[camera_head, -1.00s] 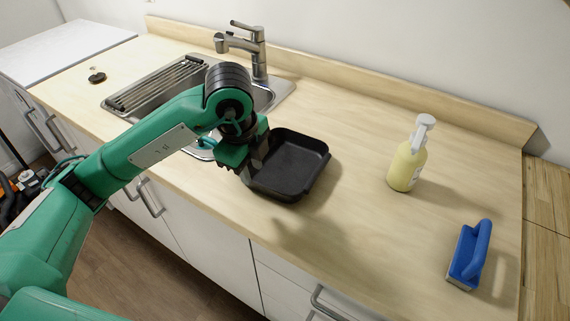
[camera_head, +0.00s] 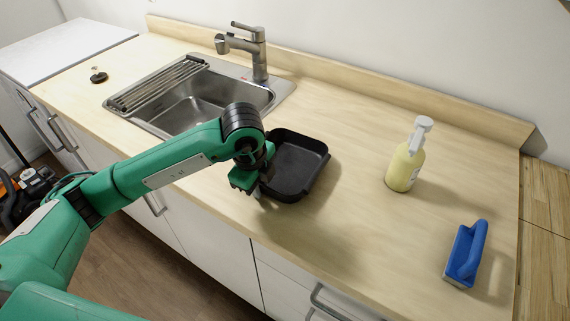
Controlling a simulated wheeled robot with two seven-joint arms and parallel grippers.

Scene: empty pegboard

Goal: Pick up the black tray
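The black tray (camera_head: 298,162) lies on the wooden counter, right of the sink. It is a shallow square tray with raised walls, and it looks empty. My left gripper (camera_head: 262,191) is at the tray's left, near side, pointing down close to its wall. The gripper and wrist cover part of the tray's left edge. I cannot tell whether the fingers touch or straddle the wall, or whether they are open or shut. My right gripper is not in view.
A sink (camera_head: 200,105) with a faucet (camera_head: 252,48) and a drying rack (camera_head: 160,82) is behind my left arm. A yellow soap bottle (camera_head: 403,168) and a blue brush (camera_head: 467,254) stand to the right. The counter (camera_head: 335,215) between tray and brush is clear.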

